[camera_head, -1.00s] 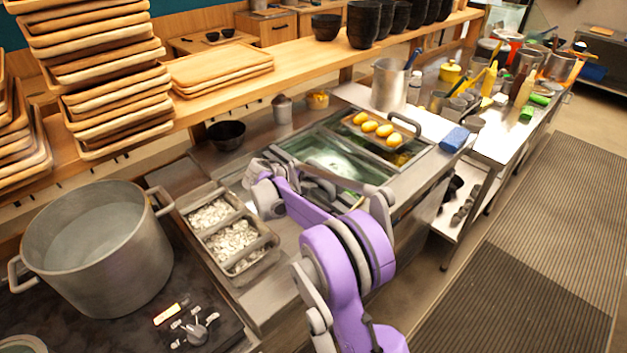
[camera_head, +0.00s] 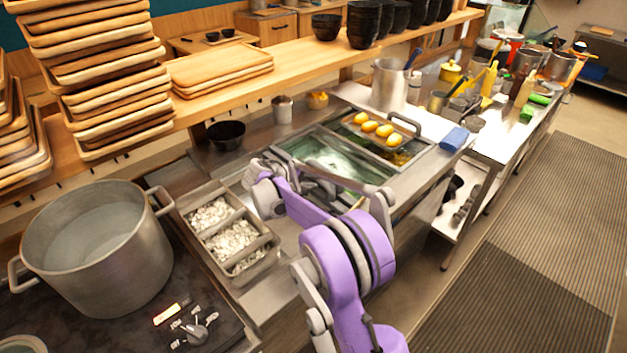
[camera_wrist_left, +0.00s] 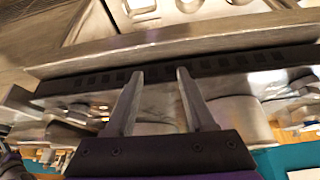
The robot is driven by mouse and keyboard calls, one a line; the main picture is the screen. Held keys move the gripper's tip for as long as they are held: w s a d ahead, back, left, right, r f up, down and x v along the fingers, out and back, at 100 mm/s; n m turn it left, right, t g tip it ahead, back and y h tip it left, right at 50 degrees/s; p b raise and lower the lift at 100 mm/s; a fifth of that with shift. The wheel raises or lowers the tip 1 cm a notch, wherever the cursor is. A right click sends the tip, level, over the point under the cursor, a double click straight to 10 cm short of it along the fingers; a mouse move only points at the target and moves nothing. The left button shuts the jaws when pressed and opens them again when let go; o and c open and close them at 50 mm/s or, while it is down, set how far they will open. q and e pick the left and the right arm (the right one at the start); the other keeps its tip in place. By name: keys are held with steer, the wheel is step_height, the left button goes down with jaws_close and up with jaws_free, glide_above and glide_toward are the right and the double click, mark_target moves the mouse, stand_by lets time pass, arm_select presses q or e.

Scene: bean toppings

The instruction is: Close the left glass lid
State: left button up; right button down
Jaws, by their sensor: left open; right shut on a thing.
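The left glass lid (camera_head: 302,148) is a greenish see-through panel in a metal frame, set in the counter at the middle of the head view. My right arm reaches over it. My right gripper (camera_head: 312,172) is at the lid's near side, shut on what seems to be the lid's handle; the arm hides the grip and the fingertips. How far the lid is tilted is hard to tell. My left gripper (camera_wrist_left: 159,72) is open and empty in the left wrist view, its fingers apart in front of a slotted metal edge. It does not show in the head view.
To the lid's right is another metal-framed cover with a handle (camera_head: 404,122), beside several yellow items (camera_head: 370,126). A steel tray of pale toppings (camera_head: 236,240) and a large pot (camera_head: 95,250) stand left. A black bowl (camera_head: 226,134) sits behind; a blue block (camera_head: 455,138) lies right.

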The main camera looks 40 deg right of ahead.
steer(key=shift+a, duration=0.1)
steer(key=s+a+b, duration=0.1)
steer(key=a, duration=1.1)
steer(key=shift+a, duration=0.15)
steer(key=c, duration=0.7)
jaws_free()
steer(key=shift+o, duration=0.2)
steer(key=shift+r, duration=0.1)
steer(key=v, duration=1)
steer(key=shift+s+a+r, duration=0.1)
steer(key=shift+a+r, duration=0.05)
steer(key=shift+a, duration=0.15)
